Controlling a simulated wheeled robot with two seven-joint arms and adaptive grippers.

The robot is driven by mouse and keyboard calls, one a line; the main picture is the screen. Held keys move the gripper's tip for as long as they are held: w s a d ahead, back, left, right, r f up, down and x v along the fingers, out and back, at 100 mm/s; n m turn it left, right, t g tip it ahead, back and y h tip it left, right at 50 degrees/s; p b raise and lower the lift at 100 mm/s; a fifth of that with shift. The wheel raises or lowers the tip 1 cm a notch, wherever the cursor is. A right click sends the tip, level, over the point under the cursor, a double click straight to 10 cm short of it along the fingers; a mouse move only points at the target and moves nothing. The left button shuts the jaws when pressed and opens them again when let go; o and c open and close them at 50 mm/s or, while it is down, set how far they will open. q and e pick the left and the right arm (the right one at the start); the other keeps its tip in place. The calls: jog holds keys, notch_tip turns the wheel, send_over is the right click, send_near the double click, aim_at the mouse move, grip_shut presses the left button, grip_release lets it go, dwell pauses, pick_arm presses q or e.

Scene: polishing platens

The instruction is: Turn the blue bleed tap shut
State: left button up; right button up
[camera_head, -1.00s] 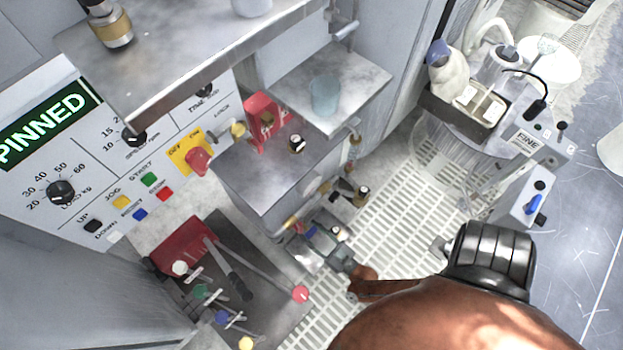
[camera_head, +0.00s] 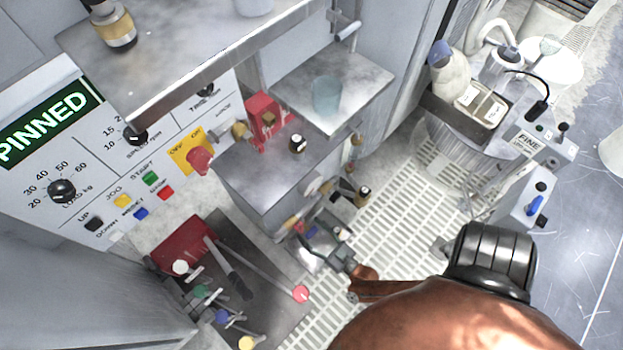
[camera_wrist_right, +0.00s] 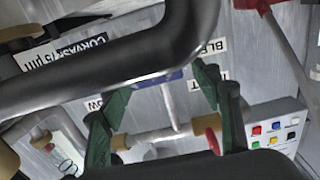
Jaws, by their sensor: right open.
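The blue bleed tap shows in the right wrist view as a blue handle (camera_wrist_right: 160,80) on a pale pipe, beside a partly hidden label reading "BLE". A dark thick bar in front hides part of it. My right gripper (camera_wrist_right: 162,90) has its green fingers apart, one on each side of the blue handle; I cannot tell whether they touch it. In the head view my right gripper (camera_head: 325,245) is low beside the cabinet, at the end of my brown arm, and the bleed tap there is too small and covered to make out clearly. My left gripper is not in view.
Steel shelves (camera_head: 345,85) overhang the gripper's area; one holds a clear beaker (camera_head: 326,95). A red handle (camera_wrist_right: 213,140) is close to the right finger. White floor grating (camera_head: 400,225) lies open beyond.

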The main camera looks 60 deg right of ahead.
aim_at(304, 217)
notch_tip(304, 217, up, 9)
jog(key=shift+r, duration=0.15)
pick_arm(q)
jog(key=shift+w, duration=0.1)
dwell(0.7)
